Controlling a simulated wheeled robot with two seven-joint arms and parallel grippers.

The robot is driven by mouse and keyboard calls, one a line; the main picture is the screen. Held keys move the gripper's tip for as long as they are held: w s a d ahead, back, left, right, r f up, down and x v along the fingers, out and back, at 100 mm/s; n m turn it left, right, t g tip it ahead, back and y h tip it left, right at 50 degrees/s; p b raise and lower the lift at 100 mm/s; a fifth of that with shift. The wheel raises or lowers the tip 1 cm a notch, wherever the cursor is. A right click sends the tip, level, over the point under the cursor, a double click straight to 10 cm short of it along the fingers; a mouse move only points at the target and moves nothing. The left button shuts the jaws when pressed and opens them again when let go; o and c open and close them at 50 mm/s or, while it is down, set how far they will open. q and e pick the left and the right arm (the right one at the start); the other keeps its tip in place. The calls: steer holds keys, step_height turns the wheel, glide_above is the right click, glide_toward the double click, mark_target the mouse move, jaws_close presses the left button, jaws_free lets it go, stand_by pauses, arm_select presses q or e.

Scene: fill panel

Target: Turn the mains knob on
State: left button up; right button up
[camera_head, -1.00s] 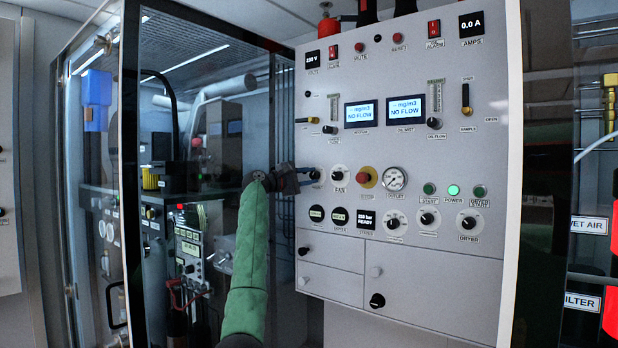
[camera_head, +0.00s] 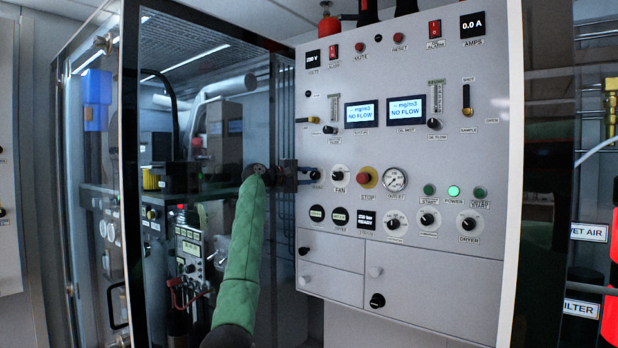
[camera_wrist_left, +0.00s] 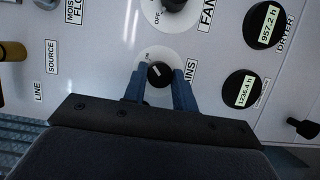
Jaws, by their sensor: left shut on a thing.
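The mains knob (camera_wrist_left: 159,74) is a black knob with a white mark on a round white dial, labelled "MAINS" in part in the left wrist view. My left gripper (camera_wrist_left: 160,82) has its two blue fingers on either side of the knob and is shut on it. In the head view the knob (camera_head: 315,174) shows at the left edge of the grey panel (camera_head: 400,270), and my left gripper (camera_head: 304,175) reaches it from the left. My green-sleeved left arm comes up from below. My right gripper is not in view.
The fan knob (camera_head: 340,174) sits just right of the mains knob, then the red stop button (camera_head: 367,177) and a pressure gauge (camera_head: 395,180). Two displays (camera_head: 362,113) read "NO FLOW". A green power light (camera_head: 453,191) is lit. A glass cabinet stands at left.

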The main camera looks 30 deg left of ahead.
arm_select(q)
steer(key=o, duration=1)
steer(key=shift+f, duration=0.1)
steer(key=shift+c, duration=0.2)
